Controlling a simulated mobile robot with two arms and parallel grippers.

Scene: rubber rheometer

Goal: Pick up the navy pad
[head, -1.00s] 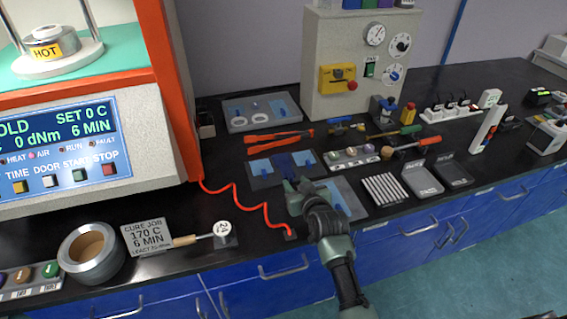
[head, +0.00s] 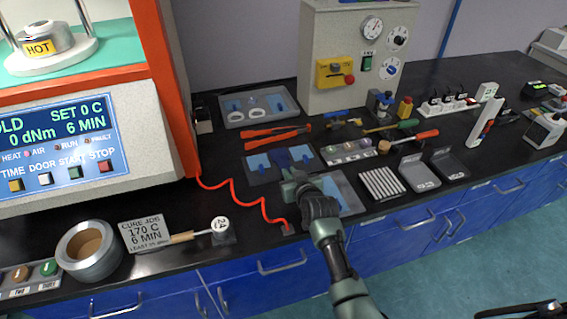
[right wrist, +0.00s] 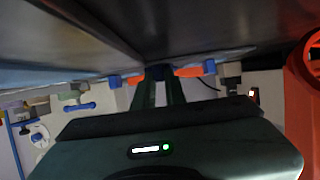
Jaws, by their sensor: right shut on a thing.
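The navy pad (head: 282,158) shows in the head view between lighter blue pads on a dark grey tray (head: 262,180). My right gripper (head: 288,176) is at its near side, shut on it. The gripper hides part of the pad's near end, and I cannot tell whether the pad is clear of the tray. In the right wrist view a dark blue bit of the navy pad (right wrist: 158,72) shows between the tips of my right gripper (right wrist: 160,82). My left gripper is not in view.
A grey tray with a blue pad (head: 345,192) lies beside my right gripper. A red coiled cord (head: 240,192) runs to its left. Orange-handled tongs (head: 275,134) lie behind. Metal rods (head: 382,184) lie to the right.

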